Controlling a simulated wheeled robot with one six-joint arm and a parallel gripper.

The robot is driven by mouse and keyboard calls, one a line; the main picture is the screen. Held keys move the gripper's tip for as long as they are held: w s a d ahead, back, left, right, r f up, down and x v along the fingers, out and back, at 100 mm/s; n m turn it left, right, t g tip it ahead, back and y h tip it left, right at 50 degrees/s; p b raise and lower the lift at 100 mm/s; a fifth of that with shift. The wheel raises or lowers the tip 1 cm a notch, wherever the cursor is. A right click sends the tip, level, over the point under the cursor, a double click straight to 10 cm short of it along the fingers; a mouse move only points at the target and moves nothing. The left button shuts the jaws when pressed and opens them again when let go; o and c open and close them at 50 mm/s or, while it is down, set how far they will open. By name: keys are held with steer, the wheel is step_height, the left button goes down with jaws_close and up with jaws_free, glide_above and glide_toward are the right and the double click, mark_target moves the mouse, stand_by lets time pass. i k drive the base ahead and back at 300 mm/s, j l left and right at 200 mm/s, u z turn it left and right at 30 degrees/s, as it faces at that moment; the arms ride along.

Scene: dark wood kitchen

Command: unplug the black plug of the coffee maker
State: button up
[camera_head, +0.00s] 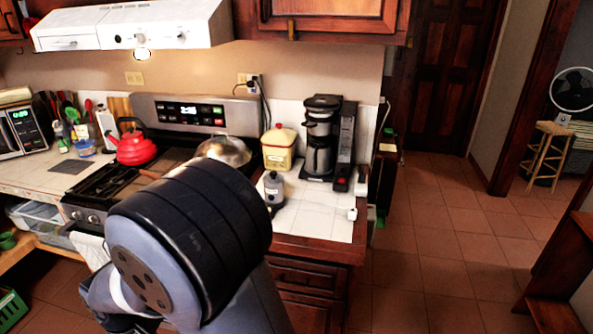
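The black coffee maker (322,140) with its steel carafe stands upright on the white tiled counter, near the back wall. A black plug (251,84) sits at the wall outlet (242,79) behind the counter, right of the stove's display. A dark cord runs from the outlet down the wall toward the counter, and its lower end is hidden. The plug is small, and its exact seating is hard to tell. My arm fills the lower left foreground, in front of the stove and the counter's left edge. My gripper's fingers do not show.
A yellow canister (279,148) and a grey-black bottle-like item (273,190) stand left of the coffee maker. A red kettle (133,148) and a steel pan (224,151) sit on the stove. A range hood (130,27) overhangs it. Tiled floor (440,250) is open at right.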

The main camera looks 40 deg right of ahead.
mark_target(362, 176)
steer(key=i+l, duration=0.1)
steer(key=l, duration=4.85)
steer(key=i, duration=0.55)
